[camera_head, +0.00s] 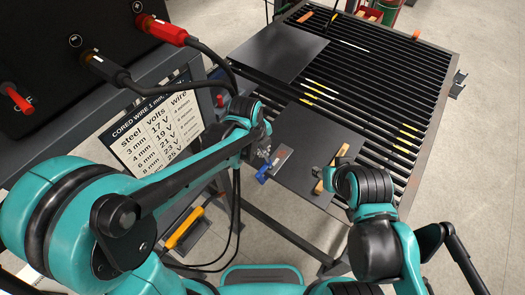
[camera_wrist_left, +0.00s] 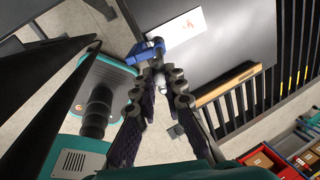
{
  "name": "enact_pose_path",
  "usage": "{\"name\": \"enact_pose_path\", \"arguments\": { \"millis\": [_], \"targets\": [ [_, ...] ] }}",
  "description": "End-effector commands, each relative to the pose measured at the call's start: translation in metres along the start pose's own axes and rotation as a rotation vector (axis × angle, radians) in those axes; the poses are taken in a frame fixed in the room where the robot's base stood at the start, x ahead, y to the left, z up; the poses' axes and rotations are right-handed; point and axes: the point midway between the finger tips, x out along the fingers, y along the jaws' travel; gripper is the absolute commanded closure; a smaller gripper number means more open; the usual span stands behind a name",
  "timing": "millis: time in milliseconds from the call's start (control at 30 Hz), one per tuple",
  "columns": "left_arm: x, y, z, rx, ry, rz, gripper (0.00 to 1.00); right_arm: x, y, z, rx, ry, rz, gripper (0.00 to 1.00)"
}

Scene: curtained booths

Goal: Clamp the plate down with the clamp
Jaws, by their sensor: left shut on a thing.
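A dark flat plate (camera_head: 310,160) lies on the near part of the slatted table (camera_head: 400,195). A pale tag with a reddish mark (camera_head: 282,157) lies on its left part; it also shows in the left wrist view (camera_wrist_left: 182,27). My left gripper (camera_wrist_left: 162,82) is shut on the clamp, whose blue part (camera_head: 264,172) shows at the plate's left edge. The clamp's blue part (camera_wrist_left: 148,50) is just beyond the fingertips in the wrist view. Whether the clamp presses on the plate is hidden. My right gripper (camera_head: 330,176) is over the plate's right side, beside a wooden bar (camera_head: 343,152); its fingers are unclear.
A second dark plate (camera_head: 278,50) lies at the table's far left. Several thin rods (camera_head: 320,88) lie on the slats. A black machine (camera_head: 70,50) with cables and a wire chart (camera_head: 155,125) stand at left. Red bins (camera_wrist_left: 298,145) show at lower right in the wrist view.

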Motion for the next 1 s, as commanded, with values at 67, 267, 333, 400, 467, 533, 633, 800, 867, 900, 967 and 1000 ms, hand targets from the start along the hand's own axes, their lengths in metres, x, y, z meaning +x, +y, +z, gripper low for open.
{"name": "enact_pose_path", "arguments": {
  "millis": [67, 267, 333, 400, 467, 533, 633, 800, 867, 900, 967, 1000],
  "targets": [
    [0.0002, 0.0014, -0.0003, 0.02, 0.0, 0.003, 1.0, 0.0002, 0.0, 0.0002, 0.0, 0.0, 0.0, 0.6],
    [0.0001, 0.0016, -0.0002, 0.019, 0.0, 0.004, 1.0, 0.0001, 0.0, 0.0, 0.0, 0.0, 0.0, 0.6],
    [0.0003, 0.0017, -0.0002, 0.041, 0.0, 0.004, 1.0, 0.0006, 0.0, 0.0004, 0.0, 0.0, 0.0, 0.6],
    [0.0007, 0.0019, -0.0004, 0.112, 0.0, 0.004, 1.0, 0.0017, 0.0, 0.0012, 0.0, 0.0, 0.0, 0.6],
    [0.0009, 0.0021, -0.0005, 0.191, 0.0, 0.004, 1.0, 0.0027, 0.0, 0.0019, 0.0, 0.0, 0.0, 0.6],
    [0.0009, 0.0022, -0.0006, 0.269, 0.0, 0.004, 1.0, 0.0034, 0.0, 0.0024, 0.0, 0.0, 0.0, 0.6],
    [0.0006, 0.0022, -0.0006, 0.329, 0.0, 0.004, 1.0, 0.0037, 0.0, 0.0026, 0.0, 0.0, 0.0, 0.6],
    [0.0003, 0.0022, -0.0007, 0.334, 0.001, 0.005, 1.0, 0.0034, 0.0, 0.0024, 0.0, 0.0, 0.0, 0.6],
    [0.0003, 0.0022, -0.0007, 0.333, 0.001, 0.005, 1.0, 0.0034, 0.0, 0.0024, 0.0, 0.0, 0.0, 0.6],
    [0.0004, 0.0023, -0.0007, 0.34, 0.001, 0.005, 1.0, 0.0036, 0.0, 0.0025, 0.0, 0.0, 0.0, 0.6],
    [0.0006, 0.0024, -0.0008, 0.38, 0.001, 0.005, 1.0, 0.0042, 0.0, 0.003, 0.0, 0.0, 0.0, 0.6],
    [0.0008, 0.0025, -0.0009, 0.426, 0.001, 0.005, 1.0, 0.0049, 0.0, 0.0035, 0.0, 0.0, 0.0, 0.6]
  ]
}}
